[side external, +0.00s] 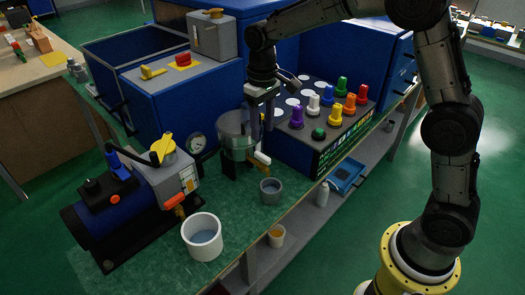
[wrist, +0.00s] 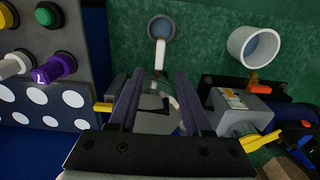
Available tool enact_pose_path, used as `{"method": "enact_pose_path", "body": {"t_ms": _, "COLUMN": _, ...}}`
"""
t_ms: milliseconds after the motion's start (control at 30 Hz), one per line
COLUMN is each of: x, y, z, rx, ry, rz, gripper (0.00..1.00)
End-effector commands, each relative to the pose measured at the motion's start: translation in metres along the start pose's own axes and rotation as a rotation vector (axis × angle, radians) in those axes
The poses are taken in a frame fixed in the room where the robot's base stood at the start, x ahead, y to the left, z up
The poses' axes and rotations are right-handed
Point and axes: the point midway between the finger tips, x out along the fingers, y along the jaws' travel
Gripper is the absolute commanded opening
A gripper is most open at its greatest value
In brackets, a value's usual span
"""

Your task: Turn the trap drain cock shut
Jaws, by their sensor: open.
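The trap, a clear bowl (side external: 236,145) on a dark stand, is at the middle of the bench in the side view. Its drain cock (side external: 262,158), a small pale lever with an orange-yellow part, juts from the lower front. In the wrist view the pale lever (wrist: 160,52) shows just beyond the fingertips, toward a grey cup (wrist: 160,28) with bluish liquid. My gripper (side external: 262,124) is open, above and beside the trap. In the wrist view its fingers (wrist: 158,85) straddle the line of the trap and hold nothing. The fingers hide part of the bowl.
A knob panel (side external: 322,118) stands close to the right of my gripper. A blue pump (side external: 105,205) with an orange handle is at the left. A white bucket (side external: 202,238) stands near the front edge. Bare green bench lies around the grey cup.

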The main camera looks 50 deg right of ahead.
Motion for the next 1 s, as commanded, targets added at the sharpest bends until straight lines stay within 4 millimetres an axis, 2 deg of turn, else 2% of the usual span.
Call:
{"method": "enact_pose_path", "body": {"t_ms": 200, "x": 0.044, "y": 0.000, "z": 0.001, "rx": 0.000, "ry": -0.004, "rz": 0.000, "gripper": 0.49}}
{"method": "enact_pose_path", "body": {"t_ms": 400, "x": 0.072, "y": 0.000, "z": 0.001, "rx": 0.000, "ry": -0.002, "rz": 0.000, "gripper": 0.49}}
{"method": "enact_pose_path", "body": {"t_ms": 600, "x": 0.083, "y": 0.000, "z": 0.000, "rx": 0.000, "ry": 0.000, "rz": 0.000, "gripper": 0.49}}
{"method": "enact_pose_path", "body": {"t_ms": 867, "x": 0.084, "y": 0.000, "z": 0.000, "rx": 0.000, "ry": 0.001, "rz": 0.000, "gripper": 0.49}}
{"method": "enact_pose_path", "body": {"t_ms": 1000, "x": 0.084, "y": 0.000, "z": 0.000, "rx": 0.000, "ry": 0.001, "rz": 0.000, "gripper": 0.27}}
